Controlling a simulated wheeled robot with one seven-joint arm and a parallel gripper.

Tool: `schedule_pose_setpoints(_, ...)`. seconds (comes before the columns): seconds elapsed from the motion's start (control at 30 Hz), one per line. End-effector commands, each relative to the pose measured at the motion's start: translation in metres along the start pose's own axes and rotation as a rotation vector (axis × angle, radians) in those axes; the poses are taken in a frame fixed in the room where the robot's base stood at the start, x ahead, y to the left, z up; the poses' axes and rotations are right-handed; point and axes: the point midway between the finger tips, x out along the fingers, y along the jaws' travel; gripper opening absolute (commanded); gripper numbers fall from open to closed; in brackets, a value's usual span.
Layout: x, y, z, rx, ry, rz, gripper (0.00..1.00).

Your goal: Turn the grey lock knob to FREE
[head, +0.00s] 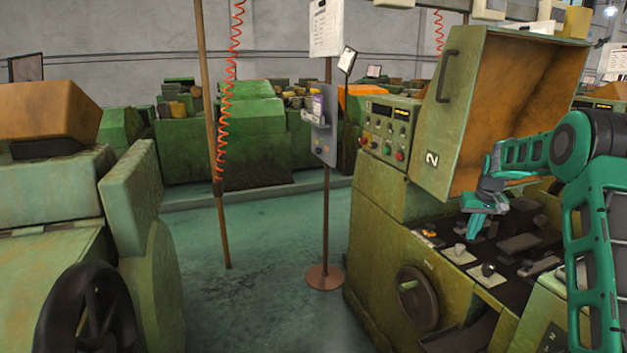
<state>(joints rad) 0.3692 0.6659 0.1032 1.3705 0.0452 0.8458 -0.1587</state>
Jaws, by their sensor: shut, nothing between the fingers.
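My gripper (474,232) is teal and points down over the open bed of the green machine marked 2. It looks shut and empty. Just below and left of its tips, a small grey knob (459,248) stands on a pale plate. A second small knob (488,269), dark with a pale top, stands on another pale plate nearer the camera. Both are too small to read any marking, so I cannot tell which is the lock knob or how it is set. The gripper appears above the knobs; contact is not clear.
The machine's raised cover (463,115) stands open behind my gripper. A control panel (388,128) with buttons is left of it. Dark blocks (518,243) fill the bed to the right.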

Motion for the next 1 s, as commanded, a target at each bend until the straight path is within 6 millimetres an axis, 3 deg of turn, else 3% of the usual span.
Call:
schedule_pose_setpoints(0.5, 0.052, -0.001, 0.014, 0.000, -0.001, 0.000, 0.00)
schedule_pose_setpoints(1.0, 0.063, -0.002, 0.019, -0.001, -0.011, -0.001, 0.00)
